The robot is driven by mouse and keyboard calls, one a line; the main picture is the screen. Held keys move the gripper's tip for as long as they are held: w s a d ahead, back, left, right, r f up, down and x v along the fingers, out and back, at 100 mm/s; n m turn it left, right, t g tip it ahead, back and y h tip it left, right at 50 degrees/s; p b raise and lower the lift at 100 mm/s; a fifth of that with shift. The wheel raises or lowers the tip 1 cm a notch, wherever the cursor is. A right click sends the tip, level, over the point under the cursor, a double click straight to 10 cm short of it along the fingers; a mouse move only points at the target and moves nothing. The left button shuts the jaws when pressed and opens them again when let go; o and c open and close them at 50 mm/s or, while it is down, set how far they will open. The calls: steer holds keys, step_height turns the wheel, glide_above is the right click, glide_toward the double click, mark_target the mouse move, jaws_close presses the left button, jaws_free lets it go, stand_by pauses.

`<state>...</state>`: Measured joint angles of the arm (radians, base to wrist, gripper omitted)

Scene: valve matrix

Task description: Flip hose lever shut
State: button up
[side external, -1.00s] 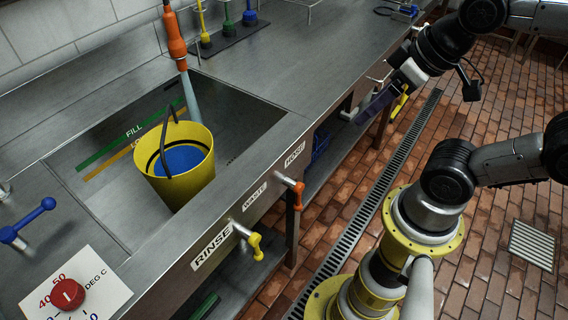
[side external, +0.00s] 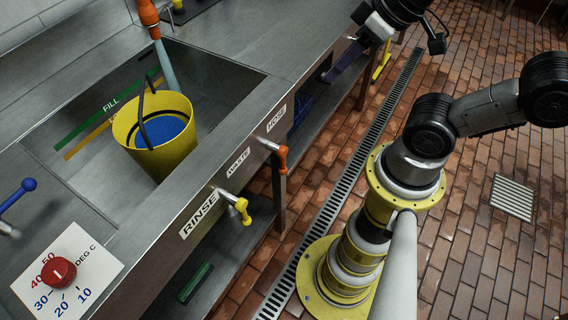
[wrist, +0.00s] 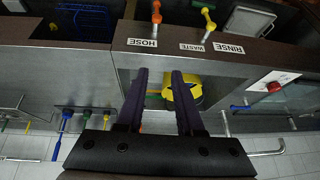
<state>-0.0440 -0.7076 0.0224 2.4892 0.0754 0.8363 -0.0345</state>
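The orange hose lever (side external: 281,153) hangs down from the counter's front, below and beside the HOSE label (side external: 277,117). It also shows at the top of the wrist view (wrist: 156,14). My gripper (side external: 329,77) has long purple fingers and is up and to the right of the lever, apart from it. In the wrist view my gripper (wrist: 159,72) is open with nothing between its fingers. The orange hose nozzle (side external: 149,14) pours a pale stream into the yellow bucket (side external: 170,155), which holds blue water.
A yellow rinse lever (side external: 241,208) sits nearer the camera on the same front. A red temperature knob (side external: 59,272) and a blue-handled lever (side external: 24,190) are at left. A floor drain (side external: 350,185) runs along the counter. Brick floor is open beside it.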

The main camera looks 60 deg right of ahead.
steer(key=w+a+f+y, duration=0.1)
steer(key=w+a, duration=0.1)
steer(key=a, duration=0.2)
steer(key=w+a+f+n+y, duration=0.1)
steer(key=w+a, duration=0.2)
steer(key=a, duration=0.1)
steer(key=w+a+f+y, duration=0.1)
steer(key=w+a, duration=0.1)
steer(key=a, duration=0.2)
steer(key=shift+w+a+f+y, duration=0.2)
steer(key=shift+f+y, duration=0.05)
steer(key=shift+y, duration=0.15)
jaws_close()
steer(key=w+a+f+m+h, duration=0.1)
steer(key=a+f+h, duration=0.15)
steer(key=f, duration=0.55)
steer(key=w+a+f+h, duration=0.1)
steer(key=a+f, duration=0.3)
steer(key=f, duration=0.4)
steer(key=s+d+f+h, duration=0.5)
steer(key=d+f+h, duration=0.1)
steer(key=d, duration=0.1)
steer(key=shift+s+f+n, duration=0.15)
steer(key=shift+s+n, duration=0.05)
steer(key=shift+n, duration=0.1)
